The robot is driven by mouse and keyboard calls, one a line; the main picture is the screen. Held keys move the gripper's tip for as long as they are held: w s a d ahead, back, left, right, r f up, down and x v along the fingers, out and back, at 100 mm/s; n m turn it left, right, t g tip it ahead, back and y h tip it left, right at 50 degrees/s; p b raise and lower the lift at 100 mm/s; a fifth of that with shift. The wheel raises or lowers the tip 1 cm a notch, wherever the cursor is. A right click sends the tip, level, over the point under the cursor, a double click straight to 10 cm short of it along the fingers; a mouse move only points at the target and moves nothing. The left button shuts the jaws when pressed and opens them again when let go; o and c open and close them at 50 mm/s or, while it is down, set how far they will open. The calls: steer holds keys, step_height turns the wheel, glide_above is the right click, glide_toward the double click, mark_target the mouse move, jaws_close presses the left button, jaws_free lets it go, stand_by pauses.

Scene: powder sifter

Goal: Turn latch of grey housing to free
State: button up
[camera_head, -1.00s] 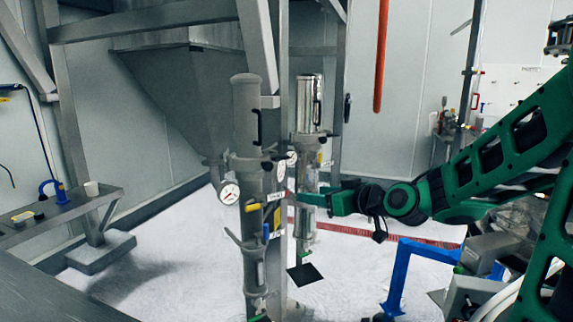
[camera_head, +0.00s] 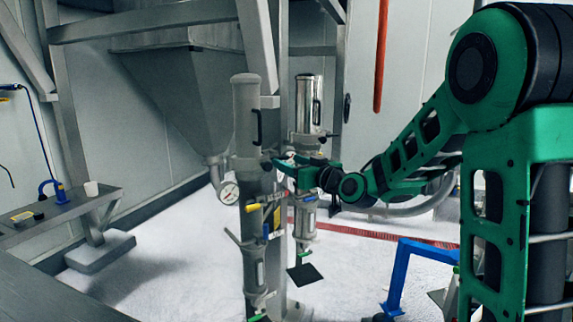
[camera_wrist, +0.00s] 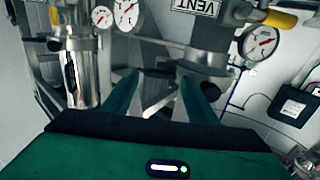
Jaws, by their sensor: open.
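The grey housing (camera_head: 247,122) is a matt upright cylinder with a black handle, left of the shiny steel one in the head view. A pale bar (camera_wrist: 160,103), which looks like the latch, sticks out slantwise near that collar. My gripper (camera_head: 279,166) is at the collar's right side in the head view. In the wrist view my gripper (camera_wrist: 160,98) is open, with the bar showing between its green fingers. I cannot tell whether they touch it. The latch is not clear in the head view.
The shiny steel housing (camera_head: 309,105) stands close behind, to the right. A pressure gauge (camera_head: 229,192) and a yellow-handled valve (camera_head: 254,207) sit near the collar and below it. A steel post stands between the housings. A blue frame (camera_head: 402,275) is at lower right.

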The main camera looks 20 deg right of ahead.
steer(key=shift+x, duration=0.9)
steer(key=c, duration=0.8)
